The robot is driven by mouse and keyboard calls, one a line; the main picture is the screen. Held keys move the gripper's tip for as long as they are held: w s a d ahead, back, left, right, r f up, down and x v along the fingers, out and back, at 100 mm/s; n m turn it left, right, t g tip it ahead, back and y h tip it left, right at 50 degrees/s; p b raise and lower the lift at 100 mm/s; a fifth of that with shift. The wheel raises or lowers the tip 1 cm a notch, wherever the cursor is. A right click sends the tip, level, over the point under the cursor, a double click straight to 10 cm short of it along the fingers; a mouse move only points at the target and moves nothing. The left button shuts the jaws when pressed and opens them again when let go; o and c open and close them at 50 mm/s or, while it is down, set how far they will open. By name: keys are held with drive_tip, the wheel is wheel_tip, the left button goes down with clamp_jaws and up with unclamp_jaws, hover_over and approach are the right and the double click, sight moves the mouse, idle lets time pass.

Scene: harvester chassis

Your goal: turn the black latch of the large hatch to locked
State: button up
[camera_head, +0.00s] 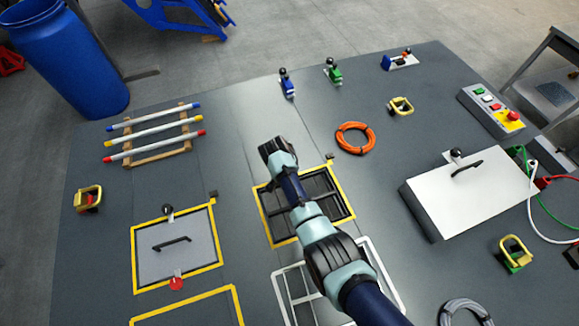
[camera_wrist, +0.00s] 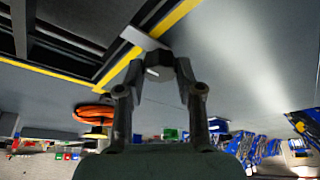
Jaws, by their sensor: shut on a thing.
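My gripper (camera_wrist: 158,58) points at the deck beside the yellow-bordered middle opening (camera_wrist: 60,72). Its two dark fingers are closed on a small dark piece, apparently the black latch, with a grey bar (camera_wrist: 145,38) reaching across the yellow border. The fingers hide most of the latch, so its angle cannot be told. In the head view my arm covers the gripper and this latch, above the top edge of the dark, barred opening (camera_head: 333,184). A white panel (camera_head: 475,198) at the right has a black handle and another black knob (camera_head: 455,152).
A smaller grey hatch (camera_head: 195,256) with its own black knob (camera_head: 167,209) lies at the left. An orange hose ring (camera_head: 355,138) lies right of my wrist. A rack of coloured rods (camera_head: 152,134) stands at the left.

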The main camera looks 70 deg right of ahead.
drive_tip(key=o, duration=1.2)
drive_tip(key=shift+c, duration=0.2)
drive_tip(key=v, duration=1.2)
